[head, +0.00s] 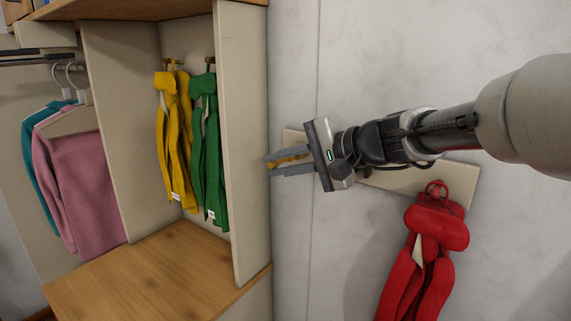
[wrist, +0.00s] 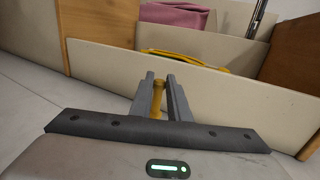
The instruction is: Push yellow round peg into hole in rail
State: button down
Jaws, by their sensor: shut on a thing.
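My gripper (head: 270,164) is shut on the yellow round peg (head: 288,161), which lies between its two fingers. In the wrist view the yellow peg (wrist: 157,98) shows upright between the fingers of my gripper (wrist: 160,77). The rail (head: 400,181) is a pale beige board fixed to the wall, tilted in the head view. My gripper and forearm cover its middle, and its left end shows just behind the gripper. I see no open hole in the rail; the covered part is hidden.
A red scarf (head: 425,240) hangs from a red peg (head: 437,188) at the rail's right end. The wardrobe's beige side panel (head: 246,150) stands close left of my gripper. Yellow (head: 172,130) and green (head: 208,150) scarves hang inside. The wall below the gripper is clear.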

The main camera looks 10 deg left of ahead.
jog(key=shift+w+d, duration=0.25)
jog(key=shift+w, duration=0.3)
jog(key=shift+w+d, duration=0.2)
jog(key=shift+w, duration=0.35)
dwell(0.8)
jog(key=c, duration=1.6)
grip_release()
